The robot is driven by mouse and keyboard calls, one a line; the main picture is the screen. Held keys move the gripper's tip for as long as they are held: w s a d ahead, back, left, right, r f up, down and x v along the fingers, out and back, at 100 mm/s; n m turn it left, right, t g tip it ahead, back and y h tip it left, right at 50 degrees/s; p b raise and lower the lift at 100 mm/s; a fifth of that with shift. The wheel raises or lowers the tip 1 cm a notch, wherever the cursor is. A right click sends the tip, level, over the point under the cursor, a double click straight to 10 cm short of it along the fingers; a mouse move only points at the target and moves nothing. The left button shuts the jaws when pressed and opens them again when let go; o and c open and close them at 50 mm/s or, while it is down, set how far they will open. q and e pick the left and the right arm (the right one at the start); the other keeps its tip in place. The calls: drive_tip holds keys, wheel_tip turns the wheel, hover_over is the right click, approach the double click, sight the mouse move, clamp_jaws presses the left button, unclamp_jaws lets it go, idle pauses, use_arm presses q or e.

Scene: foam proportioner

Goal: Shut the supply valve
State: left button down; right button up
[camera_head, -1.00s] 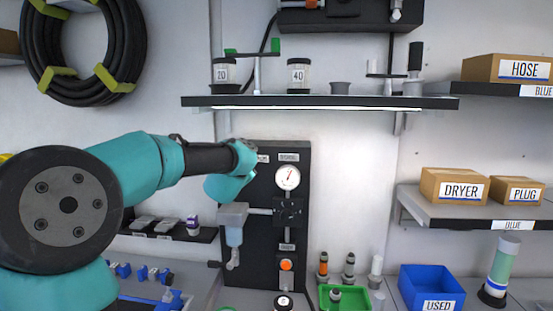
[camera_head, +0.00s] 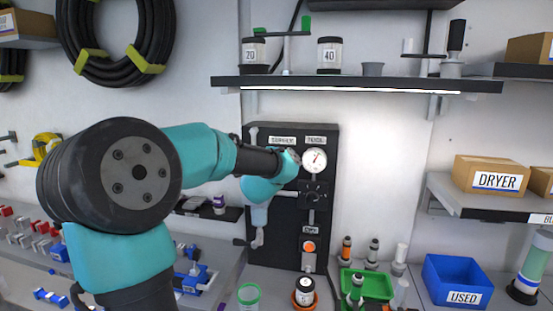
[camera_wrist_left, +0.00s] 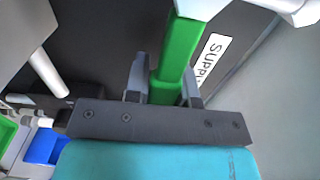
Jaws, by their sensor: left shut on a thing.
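The supply valve's green handle (camera_wrist_left: 180,55) shows in the left wrist view, beside a white label whose visible letters begin "SUPP". My left gripper (camera_wrist_left: 165,82) is shut on this handle, with one dark finger on each side of it. In the head view my left wrist (camera_head: 268,186) is in front of the upper left of the black panel (camera_head: 326,235), below the "SUPPLY" label (camera_head: 283,140). There the wrist hides the handle and the fingers. My right gripper is not in view.
A round gauge (camera_head: 314,160), a black knob (camera_head: 313,190) and an orange button (camera_head: 309,247) are right of my wrist on the panel. A shelf (camera_head: 360,86) with jars runs above. A green tray (camera_head: 372,284) and blue bin (camera_head: 457,282) stand lower right.

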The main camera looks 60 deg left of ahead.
use_arm(q)
drive_tip(key=shift+f, duration=0.1)
idle(0.3)
drive_tip(key=c, duration=1)
unclamp_jaws()
drive_tip(key=shift+o, duration=0.2)
drive_tip(key=v, duration=1.7)
drive_tip(key=shift+s+d, duration=0.1)
drive_tip(key=shift+d, duration=0.05)
